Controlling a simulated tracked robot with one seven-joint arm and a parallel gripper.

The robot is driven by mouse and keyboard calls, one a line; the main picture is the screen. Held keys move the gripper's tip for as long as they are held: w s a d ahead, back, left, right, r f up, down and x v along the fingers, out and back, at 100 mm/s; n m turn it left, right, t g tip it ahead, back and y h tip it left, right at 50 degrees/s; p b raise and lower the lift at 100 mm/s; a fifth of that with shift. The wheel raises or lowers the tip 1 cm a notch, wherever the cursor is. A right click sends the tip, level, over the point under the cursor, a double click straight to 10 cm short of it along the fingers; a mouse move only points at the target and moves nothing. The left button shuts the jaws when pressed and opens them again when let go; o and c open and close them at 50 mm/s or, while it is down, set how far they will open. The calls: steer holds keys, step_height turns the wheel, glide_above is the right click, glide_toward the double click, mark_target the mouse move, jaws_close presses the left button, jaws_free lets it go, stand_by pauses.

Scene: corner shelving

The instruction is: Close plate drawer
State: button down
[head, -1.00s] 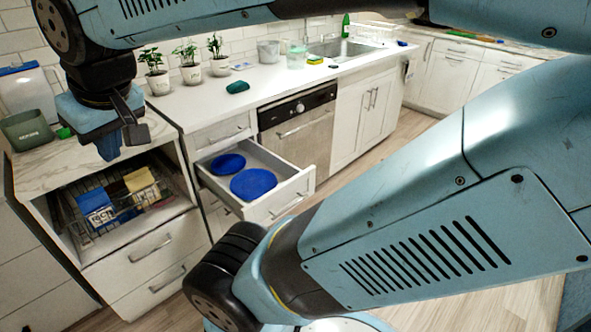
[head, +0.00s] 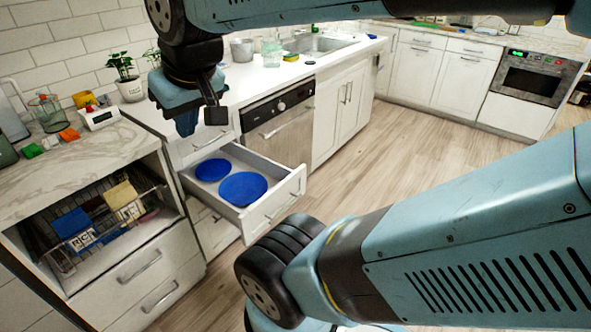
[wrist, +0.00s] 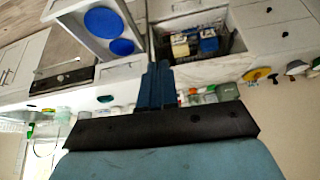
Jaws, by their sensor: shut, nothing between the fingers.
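The plate drawer (head: 275,207) is pulled out below the counter, with two blue plates (head: 242,187) lying inside. Its white front carries a bar handle. The wrist view shows the drawer (wrist: 78,30) and its blue plates (wrist: 102,23) at the top left. My gripper (head: 187,124) appears above the drawer in the head view, in front of the counter edge. Its blue fingers (wrist: 156,82) are together and empty, and they look apart from the drawer. The drawer's depth from the fingers is hard to judge.
A rack holding boxes (head: 75,230) sits in the open cabinet left of the drawer. The dishwasher (head: 280,130) is to its right. A potted plant (head: 128,85) and small items stand on the counters. Wood floor (head: 400,150) is clear to the right.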

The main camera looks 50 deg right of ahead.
mark_target(304, 172)
steer(key=w+d+f+m+g+y, duration=0.4)
steer(key=w+d+f+m, duration=0.4)
steer(key=w+d+f, duration=0.15)
steer(key=w+d+f+m+t+y, duration=0.2)
steer(key=d+f+m+y, duration=0.1)
steer(key=d+f+m, duration=0.4)
steer(key=w+d+f+m+t+y, duration=0.1)
steer(key=w+d+f+m+y, duration=0.2)
steer(key=d, duration=0.7)
steer(key=s+d+f+m+t+h, duration=0.1)
steer(key=s+d+f+m+t, duration=0.25)
steer(key=d+f, duration=0.45)
steer(key=s+d+f+m+t, duration=0.3)
steer(key=d+f+m+t, duration=0.2)
steer(key=d+f, duration=0.2)
steer(key=s+d+f+m+t+h, duration=0.5)
steer(key=s+d+f+m+h, duration=0.4)
steer(key=f, duration=0.4)
steer(key=shift+y, duration=0.6)
steer(key=w, duration=0.4)
steer(key=w+a, duration=0.1)
steer(key=w, duration=0.7)
steer(key=shift+w+a+f, duration=0.15)
steer(key=shift+w+f, duration=0.1)
steer(key=shift+w, duration=0.1)
